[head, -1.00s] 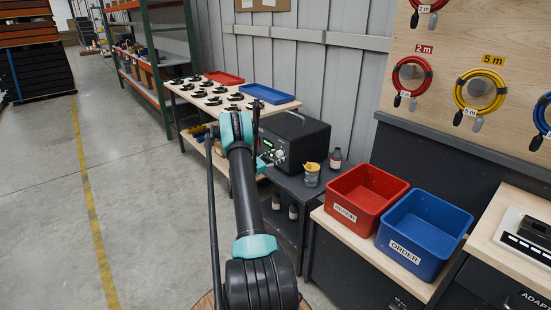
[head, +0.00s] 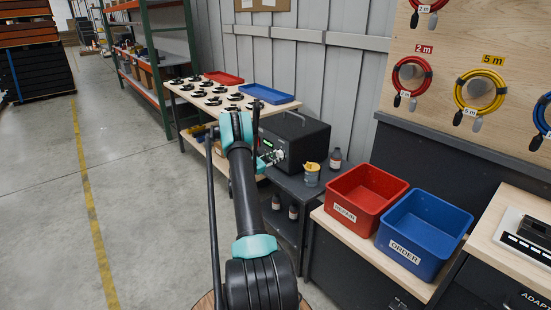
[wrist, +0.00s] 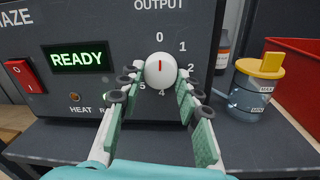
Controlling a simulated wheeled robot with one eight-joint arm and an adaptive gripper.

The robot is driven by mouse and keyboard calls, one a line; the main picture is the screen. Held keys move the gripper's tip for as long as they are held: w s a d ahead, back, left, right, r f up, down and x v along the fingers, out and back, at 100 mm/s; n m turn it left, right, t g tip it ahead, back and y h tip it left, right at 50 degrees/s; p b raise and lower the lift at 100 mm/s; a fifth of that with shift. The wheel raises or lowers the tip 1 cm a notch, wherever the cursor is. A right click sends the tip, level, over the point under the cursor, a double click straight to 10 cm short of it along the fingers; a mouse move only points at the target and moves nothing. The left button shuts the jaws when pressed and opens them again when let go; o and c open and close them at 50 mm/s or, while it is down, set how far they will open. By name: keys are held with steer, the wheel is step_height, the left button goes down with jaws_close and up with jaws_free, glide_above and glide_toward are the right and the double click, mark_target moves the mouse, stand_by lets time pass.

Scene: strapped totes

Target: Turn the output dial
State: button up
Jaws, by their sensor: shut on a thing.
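The output dial (wrist: 160,70) is a round white knob with a red mark, on the dark front panel of a black box (head: 299,138) in the head view. In the head view my gripper (head: 271,157) is at the box's front, and the arm and fingers hide part of the panel.
A lit green READY display (wrist: 79,56) and a red switch (wrist: 23,76) are left of the dial. A jar with a yellow top (wrist: 253,82) stands close on the right. The red bin (head: 367,194) and blue bin (head: 425,228) are nearer. Floor at left is clear.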

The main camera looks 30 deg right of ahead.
steer(key=m, duration=0.6)
steer(key=shift+m, duration=0.3)
steer(key=m, duration=0.6)
steer(key=shift+w+m+g+h, duration=0.15)
steer(key=shift+m+g+h, duration=0.15)
steer(key=shift+m, duration=0.1)
steer(key=m, duration=0.6)
steer(key=shift+a+m+g, duration=0.1)
steer(key=shift+m+g, duration=0.2)
steer(key=shift+m, duration=0.1)
steer(key=m, duration=0.7)
steer(key=shift+r+g, duration=0.1)
steer(key=shift+g, duration=0.3)
steer(key=shift+m, duration=0.3)
steer(key=o, duration=1.2)
steer(key=shift+c, duration=0.2)
steer(key=a, duration=1.2)
steer(key=shift+f, duration=0.2)
